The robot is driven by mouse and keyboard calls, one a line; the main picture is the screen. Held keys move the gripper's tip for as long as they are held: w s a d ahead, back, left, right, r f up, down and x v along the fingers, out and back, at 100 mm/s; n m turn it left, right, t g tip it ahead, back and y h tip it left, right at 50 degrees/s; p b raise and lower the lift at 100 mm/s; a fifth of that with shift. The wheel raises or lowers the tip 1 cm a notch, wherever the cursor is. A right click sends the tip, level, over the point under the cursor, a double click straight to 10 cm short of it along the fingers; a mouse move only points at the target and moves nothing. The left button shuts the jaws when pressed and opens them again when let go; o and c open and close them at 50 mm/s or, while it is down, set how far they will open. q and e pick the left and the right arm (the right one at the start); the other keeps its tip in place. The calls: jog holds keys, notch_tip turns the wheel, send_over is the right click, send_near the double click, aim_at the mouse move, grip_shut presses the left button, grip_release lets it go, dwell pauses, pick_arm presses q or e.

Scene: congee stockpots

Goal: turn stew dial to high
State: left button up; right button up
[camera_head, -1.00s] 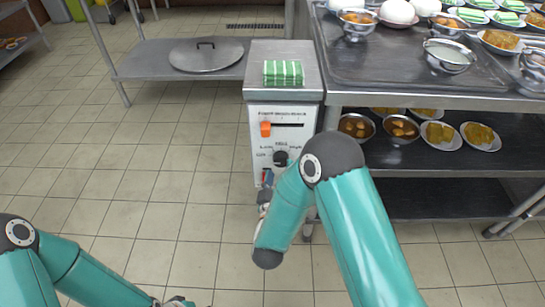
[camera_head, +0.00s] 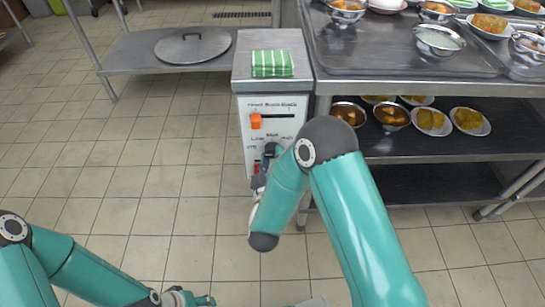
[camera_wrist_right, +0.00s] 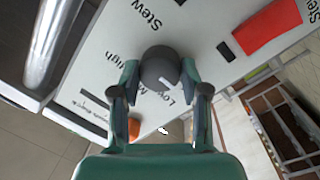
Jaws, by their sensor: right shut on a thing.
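The stew dial (camera_wrist_right: 160,67) is a round dark grey knob with a white mark on a white panel (camera_wrist_right: 100,75). The words "Stew", "High" and "Low" are printed around it. In the right wrist view my right gripper (camera_wrist_right: 161,88) has a finger on each side of the dial and is shut on it. The white mark faces roughly toward "Low". In the head view my right gripper (camera_head: 264,162) is at the panel front, and it and my arm hide the dial. My left gripper (camera_head: 190,299) shows at the bottom edge, away from the panel; its fingers are unclear.
An orange slider (camera_head: 255,121) sits above the dial on the panel. A folded green striped cloth (camera_head: 272,63) lies on the cabinet top (camera_head: 242,68). A steel table with bowls and a lower shelf (camera_head: 400,147) stands close on the right. Tiled floor lies open to the left.

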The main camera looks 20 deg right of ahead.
jog(key=shift+a+f, duration=0.1)
jog(key=m+b, duration=0.2)
jog(key=m, duration=0.1)
jog(key=shift+m+b, duration=0.3)
jog(key=shift+b, duration=0.1)
jog(key=m+y+b, duration=0.1)
jog(key=m+b, duration=0.2)
jog(key=m, duration=0.1)
jog(key=shift+b, duration=0.3)
jog(key=m+b, duration=0.3)
jog(key=m+y+b, duration=0.1)
jog(key=m+b, duration=0.3)
jog(key=shift+g, duration=0.3)
jog(key=shift+m+b, duration=0.75)
jog(key=shift+m, duration=0.05)
jog(key=shift+m+y+b, duration=0.4)
jog(key=shift+m+b, duration=0.05)
jog(key=shift+m, duration=1.15)
jog(key=m, duration=0.5)
jog(key=shift+d+y, duration=0.3)
jog(key=shift+s+m, duration=0.1)
jog(key=shift+m, duration=0.2)
